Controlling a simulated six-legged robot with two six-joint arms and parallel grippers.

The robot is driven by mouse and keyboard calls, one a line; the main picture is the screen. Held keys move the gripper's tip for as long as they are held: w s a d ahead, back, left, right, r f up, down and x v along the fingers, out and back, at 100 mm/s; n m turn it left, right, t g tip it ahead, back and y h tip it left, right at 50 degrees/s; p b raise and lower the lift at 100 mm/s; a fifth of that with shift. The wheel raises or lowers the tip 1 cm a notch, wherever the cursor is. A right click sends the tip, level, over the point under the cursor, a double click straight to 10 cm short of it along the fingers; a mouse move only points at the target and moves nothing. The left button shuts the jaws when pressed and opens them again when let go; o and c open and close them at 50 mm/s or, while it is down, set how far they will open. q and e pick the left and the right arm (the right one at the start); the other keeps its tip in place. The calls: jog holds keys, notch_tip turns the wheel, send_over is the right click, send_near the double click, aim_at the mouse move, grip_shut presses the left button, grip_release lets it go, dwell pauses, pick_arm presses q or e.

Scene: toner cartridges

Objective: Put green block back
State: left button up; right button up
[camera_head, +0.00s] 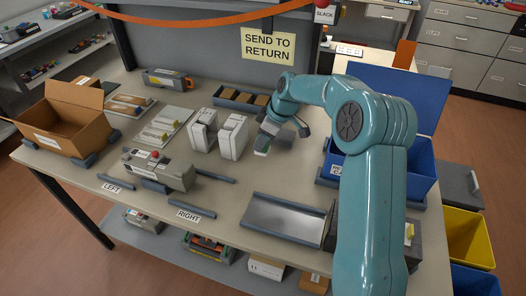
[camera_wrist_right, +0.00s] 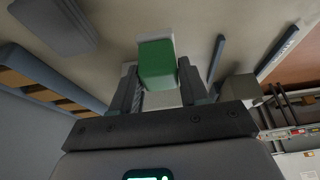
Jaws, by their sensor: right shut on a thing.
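My right gripper (camera_head: 268,141) reaches over the middle of the table, right of two upright white boxes. The right wrist view shows its two fingers (camera_wrist_right: 158,88) shut on the green block (camera_wrist_right: 157,60), which has a pale end. In the head view only a small pale-green part of the block (camera_head: 262,151) shows below the gripper. I cannot tell whether it touches the tabletop. My left gripper is out of view.
A dark blue tray with brown blocks (camera_head: 227,95) lies behind the gripper. White boxes (camera_head: 232,137) stand close left of it. A grey cartridge-like device (camera_head: 160,169), a metal tray (camera_head: 285,220) and a blue bin (camera_head: 412,165) are around. Bare tabletop lies in front.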

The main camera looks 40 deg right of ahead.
aim_at(263, 151)
jog(key=shift+f, duration=2.7)
jog(key=shift+f, duration=0.1)
jog(key=o, duration=0.9)
jog(key=shift+o, duration=0.2)
jog(key=v, duration=1.2)
jog(key=shift+s+a, duration=0.1)
jog(key=shift+s, duration=0.05)
